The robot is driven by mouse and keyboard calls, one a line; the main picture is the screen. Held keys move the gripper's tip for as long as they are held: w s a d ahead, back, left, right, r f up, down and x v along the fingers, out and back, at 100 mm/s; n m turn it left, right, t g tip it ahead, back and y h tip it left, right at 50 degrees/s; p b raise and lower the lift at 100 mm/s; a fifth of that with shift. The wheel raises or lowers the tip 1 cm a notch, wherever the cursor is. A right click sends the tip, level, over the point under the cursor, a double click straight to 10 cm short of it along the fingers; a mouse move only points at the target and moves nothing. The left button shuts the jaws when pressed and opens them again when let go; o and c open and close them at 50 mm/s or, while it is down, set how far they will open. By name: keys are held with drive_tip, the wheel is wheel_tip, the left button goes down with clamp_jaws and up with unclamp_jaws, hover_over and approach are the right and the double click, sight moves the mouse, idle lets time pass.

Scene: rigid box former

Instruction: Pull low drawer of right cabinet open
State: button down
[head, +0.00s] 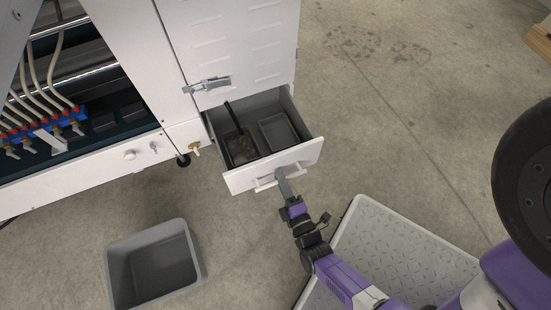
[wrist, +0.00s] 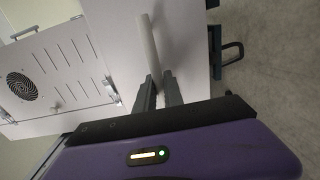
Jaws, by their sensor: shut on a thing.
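The low drawer (head: 273,165) of the white right cabinet (head: 235,45) stands pulled out, with its grey inside in view. Its white front panel carries a pale bar handle (head: 266,184). My gripper (head: 284,186) reaches the drawer front from below right in the head view and is shut on the handle. In the wrist view the two fingers of my gripper (wrist: 158,92) close around the lower end of the pale handle bar (wrist: 149,45). The exact contact between fingertips and bar is partly hidden.
Inside the drawer lie a dark pan-like item with a handle (head: 241,149) and a grey tray (head: 279,132). A metal latch (head: 207,85) sits on the cabinet above. An empty grey bin (head: 191,248) stands on the floor at lower left.

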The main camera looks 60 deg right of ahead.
drive_tip(key=shift+s+a, duration=0.35)
drive_tip(key=shift+s, duration=0.2)
drive_tip(key=c, duration=1.5)
unclamp_jaws()
drive_tip(key=shift+o, duration=0.2)
drive_tip(key=p+v, duration=0.1)
drive_tip(key=v, duration=0.6)
drive_tip(key=shift+s+a, duration=0.25)
drive_tip(key=shift+s, duration=0.05)
